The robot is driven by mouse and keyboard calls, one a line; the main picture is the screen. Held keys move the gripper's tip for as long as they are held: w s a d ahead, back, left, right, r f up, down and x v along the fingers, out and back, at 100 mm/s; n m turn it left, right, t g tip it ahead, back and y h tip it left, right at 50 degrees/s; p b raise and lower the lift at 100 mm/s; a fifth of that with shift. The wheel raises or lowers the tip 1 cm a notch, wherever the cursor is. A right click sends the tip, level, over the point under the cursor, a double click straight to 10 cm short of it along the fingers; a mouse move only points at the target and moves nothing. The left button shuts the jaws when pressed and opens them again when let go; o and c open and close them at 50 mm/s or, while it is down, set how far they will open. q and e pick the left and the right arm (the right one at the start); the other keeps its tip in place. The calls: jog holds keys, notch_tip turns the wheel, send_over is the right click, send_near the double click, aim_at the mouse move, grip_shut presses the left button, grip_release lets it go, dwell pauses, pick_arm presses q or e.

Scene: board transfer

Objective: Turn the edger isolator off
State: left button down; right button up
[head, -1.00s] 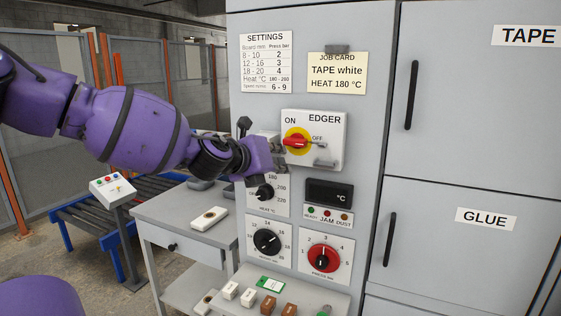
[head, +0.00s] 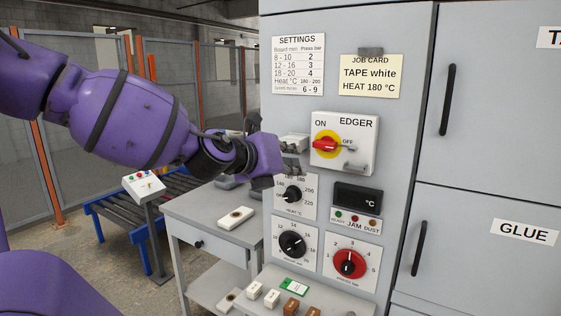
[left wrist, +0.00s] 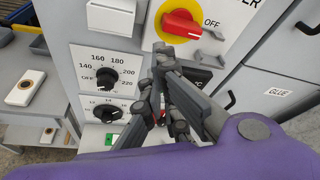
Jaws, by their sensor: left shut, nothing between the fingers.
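The edger isolator is a white plate (head: 358,128) with ON at its left and OFF at its right. Its red handle (head: 325,145) sits on a yellow disc and lies about level, with a grey bar reaching right, just under the OFF label. The handle (left wrist: 182,25) also shows in the left wrist view. My left gripper (head: 293,168) is below and left of the handle, in front of the panel. In the left wrist view its fingers (left wrist: 161,55) are shut and empty, their tips apart from the handle in the picture. My right gripper is out of view.
Below are a heat dial (head: 292,194), two more dials and a dark display (head: 358,198). A pale box (head: 292,143) juts out left of the isolator. A grey side table (head: 195,210) stands left. Cabinet doors with black handles (head: 447,100) are right.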

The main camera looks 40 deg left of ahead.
pick_arm(q)
jog(key=shift+v, duration=2.55)
